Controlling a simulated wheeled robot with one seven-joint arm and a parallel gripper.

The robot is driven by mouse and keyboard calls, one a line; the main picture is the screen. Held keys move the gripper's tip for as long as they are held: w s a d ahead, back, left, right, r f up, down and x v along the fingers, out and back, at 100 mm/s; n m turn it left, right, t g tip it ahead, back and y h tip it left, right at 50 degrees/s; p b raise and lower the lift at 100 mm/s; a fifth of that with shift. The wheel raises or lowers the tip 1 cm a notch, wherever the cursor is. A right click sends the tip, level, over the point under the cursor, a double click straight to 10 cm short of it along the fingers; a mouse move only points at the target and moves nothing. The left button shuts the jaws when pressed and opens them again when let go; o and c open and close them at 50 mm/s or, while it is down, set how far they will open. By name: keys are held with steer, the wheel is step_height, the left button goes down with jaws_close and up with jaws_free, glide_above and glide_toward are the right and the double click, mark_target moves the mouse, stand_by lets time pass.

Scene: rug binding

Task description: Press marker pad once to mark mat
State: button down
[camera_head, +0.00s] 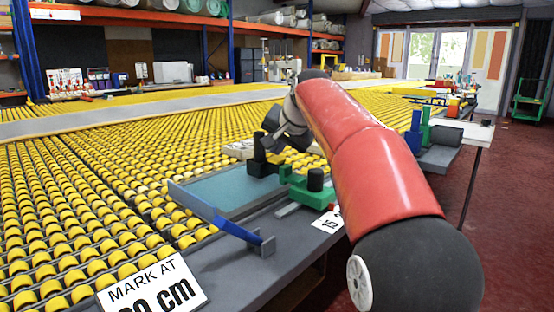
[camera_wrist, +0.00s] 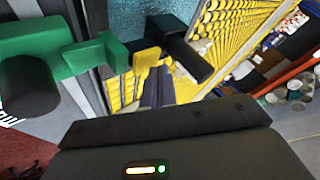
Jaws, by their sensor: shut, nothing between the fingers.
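The teal mat (camera_head: 225,188) lies flat at the near edge of the roller table; part of it shows at the top of the wrist view (camera_wrist: 130,20). A green fixture with a black knob (camera_head: 315,180) stands at the mat's right edge; its green arm (camera_wrist: 95,55) reaches towards the mat in the wrist view. I cannot tell for sure which part is the marker pad. My gripper (camera_wrist: 158,88) is shut and empty, above the table near these parts. My arm hides some of the area behind it.
A blue bar (camera_head: 215,212) spans the mat's near side. A sign reading "MARK AT" (camera_head: 152,288) stands in front, its number partly cut off. Another sign (camera_head: 328,222) sits right of the fixture. Yellow rollers (camera_head: 85,190) cover the table leftwards. Blue and green blocks (camera_head: 420,128) stand at right.

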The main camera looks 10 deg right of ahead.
steer(key=shift+f+b, duration=0.6)
steer(key=shift+f, duration=0.2)
stand_by(0.5)
stand_by(0.4)
steer(key=shift+r+p, duration=1.2)
steer(key=shift+p, duration=0.05)
step_height(320, 180, up, 3)
steer(key=p, duration=0.3)
steer(key=shift+r, duration=1)
